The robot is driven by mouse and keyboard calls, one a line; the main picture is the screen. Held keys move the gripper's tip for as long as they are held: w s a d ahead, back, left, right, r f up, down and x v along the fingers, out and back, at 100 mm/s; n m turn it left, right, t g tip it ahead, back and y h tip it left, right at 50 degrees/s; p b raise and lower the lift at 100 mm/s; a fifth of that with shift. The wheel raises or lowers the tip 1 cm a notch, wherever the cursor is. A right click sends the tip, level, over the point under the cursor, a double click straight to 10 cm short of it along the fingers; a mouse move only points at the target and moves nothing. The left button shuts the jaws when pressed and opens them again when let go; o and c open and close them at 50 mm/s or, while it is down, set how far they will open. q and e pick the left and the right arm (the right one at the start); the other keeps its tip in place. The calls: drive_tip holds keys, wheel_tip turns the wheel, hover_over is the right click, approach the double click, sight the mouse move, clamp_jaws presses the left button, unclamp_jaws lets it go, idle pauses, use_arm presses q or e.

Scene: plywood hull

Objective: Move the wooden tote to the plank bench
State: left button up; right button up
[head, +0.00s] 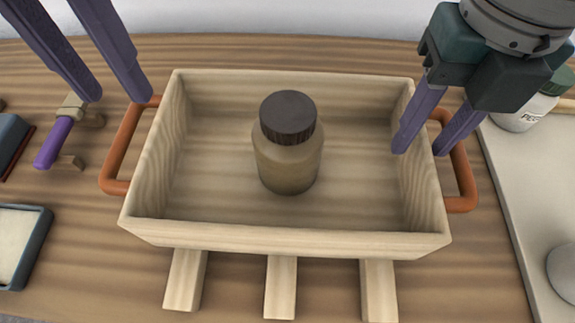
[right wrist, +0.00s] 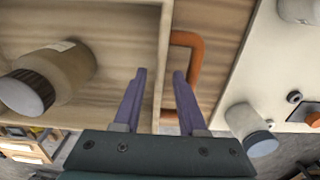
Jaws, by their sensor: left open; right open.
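The wooden tote (head: 285,240) is an open box with an orange handle at each end. It rests over pale wooden slats (head: 281,285) on a brown wooden surface (head: 75,250); I cannot tell whether this is the plank bench. A brown bottle (head: 288,165) with a dark cap stands upright inside, and shows in the right wrist view (right wrist: 65,75). My left gripper (head: 118,97) is open above the left handle (head: 118,155), not visibly holding it. My right gripper (head: 420,152) is open, its fingers on either side of the tote's right wall, beside the right handle (head: 462,185).
A pale board (head: 515,190) lies at the right, with a white green-capped bottle (head: 520,115) on it. A purple-handled tool (head: 55,142) and a dark-rimmed tray (head: 35,255) are at the left.

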wheel_tip(320, 180, up, 10)
idle(0.3)
drive_tip(key=shift+f, duration=0.15)
